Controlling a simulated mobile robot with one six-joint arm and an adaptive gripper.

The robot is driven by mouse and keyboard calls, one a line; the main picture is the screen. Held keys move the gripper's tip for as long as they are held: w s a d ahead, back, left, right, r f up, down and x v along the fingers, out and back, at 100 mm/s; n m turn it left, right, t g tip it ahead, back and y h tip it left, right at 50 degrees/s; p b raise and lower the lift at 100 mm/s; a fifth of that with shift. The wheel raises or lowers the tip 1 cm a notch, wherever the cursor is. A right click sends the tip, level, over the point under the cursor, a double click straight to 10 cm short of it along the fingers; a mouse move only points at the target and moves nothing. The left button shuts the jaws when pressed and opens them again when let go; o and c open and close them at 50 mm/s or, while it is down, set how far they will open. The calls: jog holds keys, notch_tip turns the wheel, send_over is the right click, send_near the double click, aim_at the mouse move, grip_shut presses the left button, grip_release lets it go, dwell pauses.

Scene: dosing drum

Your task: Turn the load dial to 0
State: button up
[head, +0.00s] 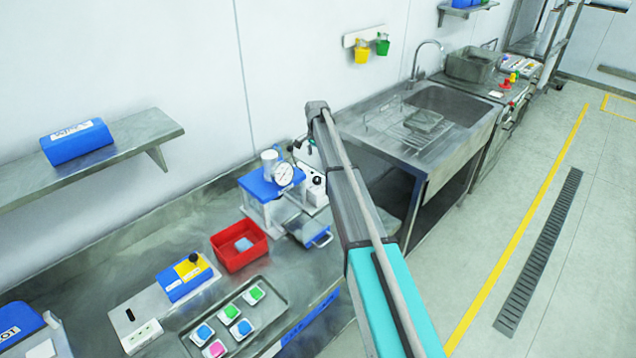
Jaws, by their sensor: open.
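No dial carries a label I can read, so I cannot tell which is the load dial. A round white gauge (284,174) sits on the front of a blue-topped press-like device (262,188) on the steel bench. Just right of it stands a white control box (312,186) with a small dark knob (317,181). Farther left, a blue and yellow unit (187,275) carries a black knob (193,257). My gripper (299,144) is small and partly hidden by my arm, above and behind the control box. It looks empty, and its fingers are hard to make out.
A red bin (239,245) and a steel tray (236,322) with coloured pieces stand on the bench to the left. A blue-handled drawer or plate (308,232) juts out before the press. A sink (447,103) lies to the right. A wall shelf (142,135) overhangs at left.

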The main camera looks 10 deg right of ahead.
aim_at(317, 178)
jog(key=shift+f+b, duration=5)
jog(key=shift+f, duration=0.3)
jog(key=shift+d, duration=0.1)
jog(key=c, duration=1.1)
